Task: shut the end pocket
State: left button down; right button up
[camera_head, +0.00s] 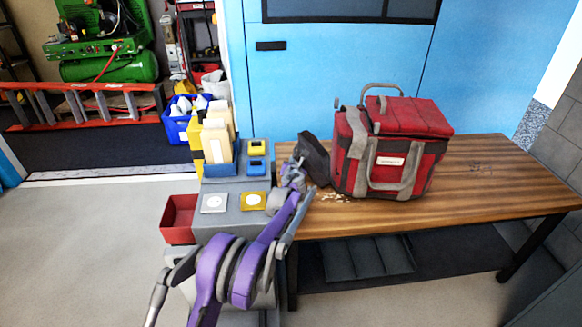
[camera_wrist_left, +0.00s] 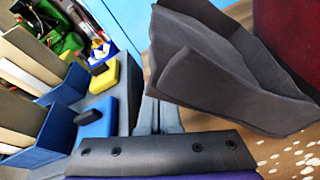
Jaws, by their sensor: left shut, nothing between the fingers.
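The red bag (camera_head: 405,150) with grey straps stands on the wooden table. Its end pocket (camera_head: 313,157) is a dark grey flap that sticks out from the bag's left end, leaning away from the red side. In the left wrist view the pocket (camera_wrist_left: 215,75) fills the upper middle, with folded layers, and the bag's dark red side (camera_wrist_left: 290,40) is at the top right. My left gripper (camera_head: 293,172) is shut and empty, just left of the pocket. Its fingers (camera_wrist_left: 158,112) show close to the pocket's lower left edge; I cannot tell whether they touch. My right gripper is not in view.
Left of the table is a grey stand (camera_head: 229,186) with blue and yellow blocks and square pads. A red bin (camera_head: 178,218) hangs at its left. Pale crumbs (camera_head: 335,197) lie on the table before the bag. The table's right part (camera_head: 500,175) is clear.

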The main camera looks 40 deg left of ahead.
aim_at(300, 150)
pick_arm(q)
jog(key=shift+r, duration=0.1)
dwell(0.3)
jog(key=shift+w+d+r+m+y+p, duration=0.25)
jog(key=shift+d+r+m, duration=0.15)
jog(key=shift+r, duration=0.35)
jog(key=shift+w+d+r+m+y+p, duration=0.2)
jog(key=shift+d+r+m, duration=0.2)
jog(key=shift+r, duration=0.3)
jog(key=shift+w+d+r+m+y+p, duration=0.15)
jog(key=shift+w+d+r+m+p, duration=0.2)
jog(key=shift+r, duration=0.4)
jog(key=shift+w+d+r, duration=0.2)
jog(key=shift+d+r, duration=0.3)
jog(key=shift+w+d+r, duration=0.2)
jog(key=shift+d+r, duration=0.25)
jog(key=shift+r, duration=0.05)
